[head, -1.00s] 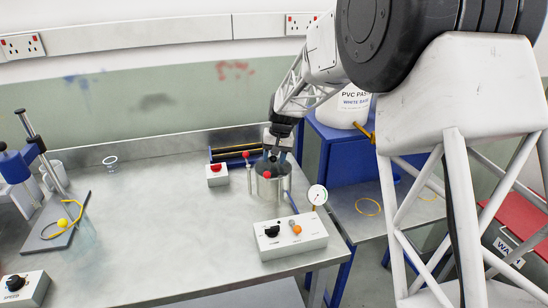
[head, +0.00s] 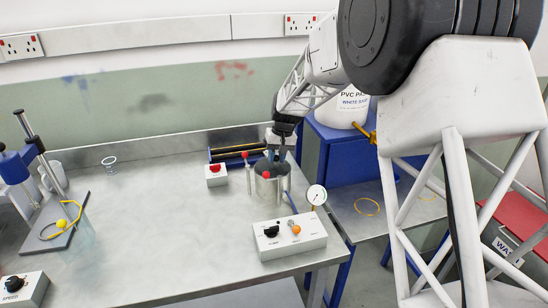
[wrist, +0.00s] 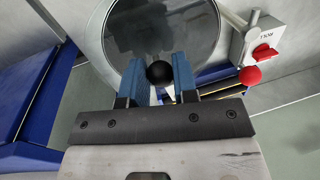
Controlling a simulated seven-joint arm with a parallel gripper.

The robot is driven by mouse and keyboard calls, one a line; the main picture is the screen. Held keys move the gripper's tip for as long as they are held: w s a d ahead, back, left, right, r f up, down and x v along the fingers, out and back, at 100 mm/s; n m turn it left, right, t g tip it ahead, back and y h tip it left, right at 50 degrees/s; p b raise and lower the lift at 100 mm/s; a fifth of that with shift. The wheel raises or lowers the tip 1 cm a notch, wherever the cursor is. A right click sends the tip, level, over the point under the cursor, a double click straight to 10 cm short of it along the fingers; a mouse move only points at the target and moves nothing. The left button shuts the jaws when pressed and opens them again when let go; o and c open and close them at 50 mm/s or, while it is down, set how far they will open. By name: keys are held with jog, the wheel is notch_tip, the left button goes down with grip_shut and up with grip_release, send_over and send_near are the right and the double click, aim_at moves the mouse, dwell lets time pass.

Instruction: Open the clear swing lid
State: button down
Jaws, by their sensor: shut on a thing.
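The clear swing lid (wrist: 165,30) is a round see-through disc over the steel pot (head: 268,188), and it fills the top of the wrist view. A black ball knob (wrist: 160,72) is at the lid's near edge. My gripper (wrist: 160,82) has its blue fingers shut on this knob, one on each side. In the head view my gripper (head: 276,158) reaches down to the top of the pot from behind. The lid is hard to make out there, and I cannot tell whether it is raised.
A red ball (head: 245,154) on a post stands left of the pot, near a small box with a red switch (head: 215,168). A control box (head: 290,240) and a dial gauge (head: 317,195) stand in front. The left-middle bench is mostly clear.

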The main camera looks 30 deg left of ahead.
aim_at(287, 158)
jog(key=w+n, duration=0.1)
jog(key=n, duration=0.1)
jog(key=w+d+n, duration=0.1)
jog(key=w+n, duration=0.1)
jog(key=shift+d+g+h, duration=0.2)
jog(key=shift+g+h, duration=0.1)
jog(key=w+n, duration=0.2)
jog(key=shift+d+n, duration=0.15)
jog(key=shift+n, duration=0.25)
jog(key=shift+w+n+h, duration=0.4)
jog(key=shift+w+n, duration=0.3)
jog(key=shift+n, duration=0.2)
jog(key=w+a+n+h, duration=0.1)
jog(key=w+a+n, duration=0.2)
jog(key=w+n, duration=0.2)
jog(key=shift+w+n, duration=0.15)
jog(key=shift+n, duration=1.45)
jog(key=c, duration=0.9)
grip_release()
